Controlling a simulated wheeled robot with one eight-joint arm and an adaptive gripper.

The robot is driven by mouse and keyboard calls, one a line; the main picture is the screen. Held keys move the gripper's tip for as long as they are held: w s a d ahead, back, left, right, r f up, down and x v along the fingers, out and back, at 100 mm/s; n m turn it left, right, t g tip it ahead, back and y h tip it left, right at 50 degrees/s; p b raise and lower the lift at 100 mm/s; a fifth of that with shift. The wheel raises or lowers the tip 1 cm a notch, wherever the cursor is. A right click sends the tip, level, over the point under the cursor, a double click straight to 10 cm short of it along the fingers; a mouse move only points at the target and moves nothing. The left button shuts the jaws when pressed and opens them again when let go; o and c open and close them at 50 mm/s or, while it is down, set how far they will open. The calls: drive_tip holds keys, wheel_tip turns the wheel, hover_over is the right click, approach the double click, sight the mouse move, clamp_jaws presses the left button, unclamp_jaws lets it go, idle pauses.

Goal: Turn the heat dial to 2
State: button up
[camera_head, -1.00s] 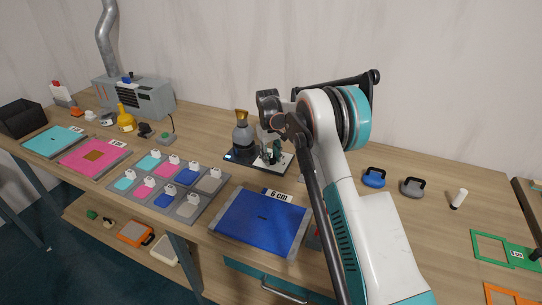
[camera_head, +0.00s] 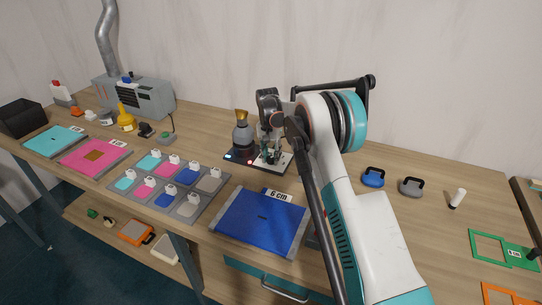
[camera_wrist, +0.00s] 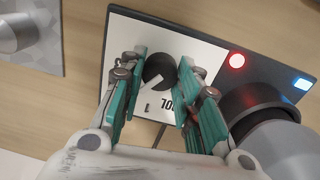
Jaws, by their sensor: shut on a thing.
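The heat dial (camera_wrist: 158,70) is a dark round knob with a white pointer mark, on a white plate (camera_wrist: 190,48) of a dark device. In the wrist view, the pointer slants to lower left and upper right. A "1" and partly hidden lettering show below the dial; I cannot see a "2". My gripper (camera_wrist: 160,76) has its teal fingers on both sides of the dial and is shut on it. In the head view my gripper (camera_head: 270,150) is small over the device's plate (camera_head: 284,162), and the dial is hidden.
A grey flask-like vessel (camera_head: 242,137) stands on the device, close to my gripper. A red light (camera_wrist: 236,61) and a pale blue light (camera_wrist: 301,84) are lit on the device. A blue mat (camera_head: 262,222) lies in front. Curling-stone-shaped pieces (camera_head: 373,177) sit to the right.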

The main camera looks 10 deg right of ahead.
sight(270, 156)
drive_tip(key=shift+m, duration=0.6)
drive_tip(key=o, duration=1.1)
drive_tip(key=shift+c, duration=0.2)
drive_tip(key=shift+r, duration=0.1)
wheel_tip(270, 156, up, 12)
drive_tip(key=shift+w+a, duration=0.25)
